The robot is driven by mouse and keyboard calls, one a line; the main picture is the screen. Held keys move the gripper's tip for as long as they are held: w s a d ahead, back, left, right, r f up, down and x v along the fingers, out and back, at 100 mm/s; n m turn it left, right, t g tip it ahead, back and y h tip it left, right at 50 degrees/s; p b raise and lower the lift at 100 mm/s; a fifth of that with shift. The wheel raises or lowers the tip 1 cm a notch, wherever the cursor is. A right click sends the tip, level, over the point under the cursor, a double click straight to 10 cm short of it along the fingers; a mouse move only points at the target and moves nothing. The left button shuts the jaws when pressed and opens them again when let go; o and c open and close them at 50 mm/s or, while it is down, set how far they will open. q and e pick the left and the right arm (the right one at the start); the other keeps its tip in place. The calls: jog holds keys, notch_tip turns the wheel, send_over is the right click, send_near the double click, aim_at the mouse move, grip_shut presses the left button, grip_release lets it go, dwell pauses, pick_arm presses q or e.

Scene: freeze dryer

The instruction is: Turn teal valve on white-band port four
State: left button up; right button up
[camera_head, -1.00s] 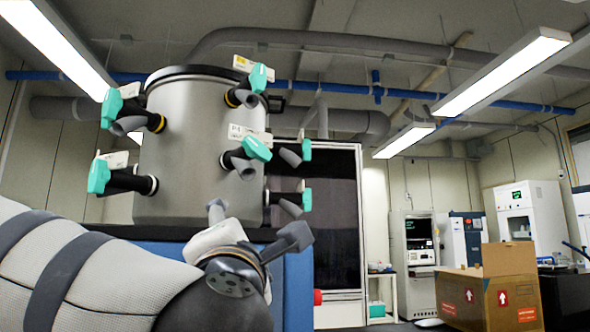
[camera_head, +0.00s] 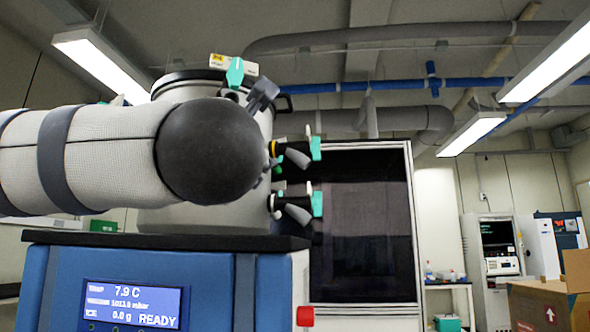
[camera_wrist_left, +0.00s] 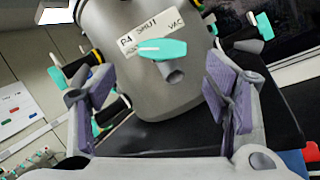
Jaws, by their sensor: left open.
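The teal valve handle (camera_wrist_left: 160,49) of port four lies nearly crosswise in the left wrist view. Above it is a white label reading P.4, SHUT and VAC (camera_wrist_left: 148,33); a grey spout hangs below. Any band on this port is hidden. My left gripper (camera_wrist_left: 160,88) is open, its purple-padded fingers on either side of the handle and apart from it. In the head view my left arm covers the front of the steel drum (camera_head: 165,220), hiding port four; one grey finger (camera_head: 262,95) shows above the arm. My right gripper is not in view.
Other teal-handled ports stick out around the drum, including an upper right one (camera_head: 316,148) and a lower right one with a white band (camera_head: 317,204). The blue dryer base (camera_head: 205,280) stands below, its display reading READY. A cardboard box (camera_head: 540,305) stands at right.

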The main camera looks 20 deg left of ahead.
pick_arm(q)
jog(key=x, duration=0.6)
jog(key=shift+w+d, duration=0.1)
jog(key=shift+d, duration=0.05)
jog(key=c, duration=1.1)
jog(key=shift+c, duration=0.2)
jog(key=shift+m, duration=0.3)
jog(key=m+h, duration=0.1)
jog(key=m, duration=0.3)
jog(key=m+g+h, duration=0.1)
jog(key=m+h, duration=0.1)
jog(key=m, duration=0.2)
jog(key=m+h, duration=0.2)
jog(key=m, duration=0.2)
jog(key=shift+s+r+m, duration=0.25)
jog(key=shift+r+m, duration=0.1)
jog(key=shift+m, duration=0.05)
jog(key=shift+g, duration=0.3)
